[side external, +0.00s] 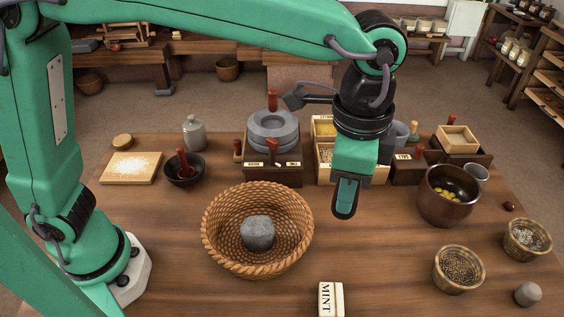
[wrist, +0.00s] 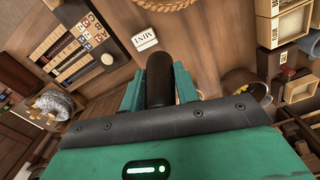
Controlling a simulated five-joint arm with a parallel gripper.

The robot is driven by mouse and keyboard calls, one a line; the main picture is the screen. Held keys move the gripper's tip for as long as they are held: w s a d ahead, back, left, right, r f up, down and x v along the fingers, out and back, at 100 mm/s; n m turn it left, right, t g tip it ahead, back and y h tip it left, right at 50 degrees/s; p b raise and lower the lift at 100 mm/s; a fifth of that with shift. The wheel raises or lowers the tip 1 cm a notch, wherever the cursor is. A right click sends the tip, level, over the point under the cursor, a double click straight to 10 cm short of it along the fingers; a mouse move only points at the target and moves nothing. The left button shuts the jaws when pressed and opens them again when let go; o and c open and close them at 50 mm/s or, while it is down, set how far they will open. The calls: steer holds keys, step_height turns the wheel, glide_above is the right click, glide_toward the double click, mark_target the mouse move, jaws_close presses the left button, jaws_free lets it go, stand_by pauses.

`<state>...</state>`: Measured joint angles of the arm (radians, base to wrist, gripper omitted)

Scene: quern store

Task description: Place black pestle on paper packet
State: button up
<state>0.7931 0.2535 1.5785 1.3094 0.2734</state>
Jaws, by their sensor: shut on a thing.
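My gripper (side external: 345,203) hangs above the table, right of the wicker basket and up and slightly right of the paper packet in the side view. In the wrist view it is shut on the black pestle (wrist: 160,78), a dark rounded cylinder between the green fingers. In the side view the pestle is hard to tell from the dark fingertip. The paper packet (side external: 330,298), white and marked MINT, lies on the table at the near edge of the side view, partly cut off. It also shows in the wrist view (wrist: 145,40), beyond the pestle's tip and apart from it.
The wicker basket (side external: 220,250) holds a grey stone (side external: 257,233). A brown pot (side external: 446,205), small baskets (side external: 458,280) and a grey stone (side external: 528,293) stand at right. The quern (side external: 272,130) and wooden boxes line the back. Bare table lies between basket and pot.

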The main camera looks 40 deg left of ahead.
steer(key=s+d+m, duration=0.1)
steer(key=s+d, duration=0.3)
glide_toward(332, 298)
steer(key=shift+f, duration=2)
steer(key=shift+f, duration=0.15)
steer(key=o, duration=1)
step_height(332, 298, up, 12)
steer(key=shift+r, duration=0.15)
